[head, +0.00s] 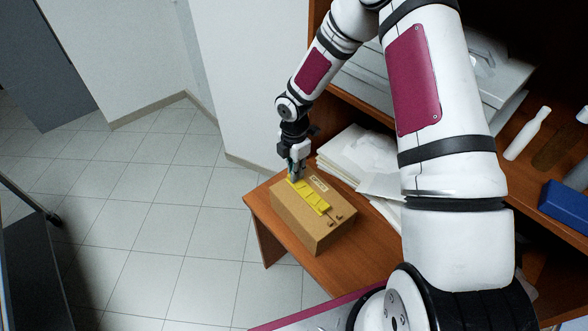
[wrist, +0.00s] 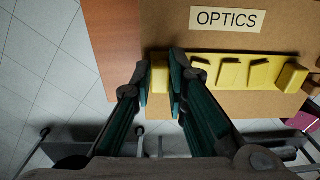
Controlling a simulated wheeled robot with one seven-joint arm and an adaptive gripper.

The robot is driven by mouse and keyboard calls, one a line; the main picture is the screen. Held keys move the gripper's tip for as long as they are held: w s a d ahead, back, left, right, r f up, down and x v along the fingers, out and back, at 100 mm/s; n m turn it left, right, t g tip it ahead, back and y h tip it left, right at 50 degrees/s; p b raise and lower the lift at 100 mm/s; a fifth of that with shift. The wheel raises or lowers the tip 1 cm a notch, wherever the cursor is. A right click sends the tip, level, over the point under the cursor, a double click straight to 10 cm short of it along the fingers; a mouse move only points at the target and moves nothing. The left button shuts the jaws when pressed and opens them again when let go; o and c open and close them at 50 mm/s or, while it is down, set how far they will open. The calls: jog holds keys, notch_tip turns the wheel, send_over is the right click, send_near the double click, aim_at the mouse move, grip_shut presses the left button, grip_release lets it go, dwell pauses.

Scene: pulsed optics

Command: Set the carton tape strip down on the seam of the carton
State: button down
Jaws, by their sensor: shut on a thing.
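The carton (head: 302,230) is a brown box on the wooden table, also in the wrist view (wrist: 222,45), with an "OPTICS" label on its top. The yellow carton tape strip (head: 309,195) has several raised parts and lies lengthwise along the carton top. In the wrist view the strip (wrist: 232,75) runs right from my gripper, below the label. My gripper (head: 295,168) points down at the strip's far end. Its fingers (wrist: 161,78) are shut on a yellow raised part. I cannot tell whether the strip touches the carton. The seam does not show clearly.
The carton stands near the left edge of the wooden table (head: 262,222). White papers (head: 357,155) lie behind it to the right. Shelves hold a white bottle (head: 527,134) and a blue box (head: 565,208).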

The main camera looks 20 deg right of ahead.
jog(key=c, duration=1.5)
grip_release()
notch_tip(320, 180, up, 12)
jog(key=shift+f, duration=0.1)
jog(key=s+d+r+m+t+h, duration=0.1)
jog(key=s+r+m, duration=0.45)
jog(key=r, duration=0.45)
jog(key=s+d+r+m+t+h, duration=0.1)
jog(key=s+r+m, duration=0.45)
jog(key=r, duration=0.35)
jog(key=shift+s+a+r+m+t+y, duration=0.45)
jog(key=shift+s+r+m, duration=1.1)
jog(key=shift+s, duration=1.3)
jog(key=shift+s+a+r+m+t+y, duration=0.2)
jog(key=shift+s+r+m+t, duration=0.55)
jog(key=shift+s+m, duration=1.7)
jog(key=shift+s+a+r+m+t+y, duration=0.3)
jog(key=shift+s+r+m, duration=1.15)
jog(key=shift+s, duration=1.75)
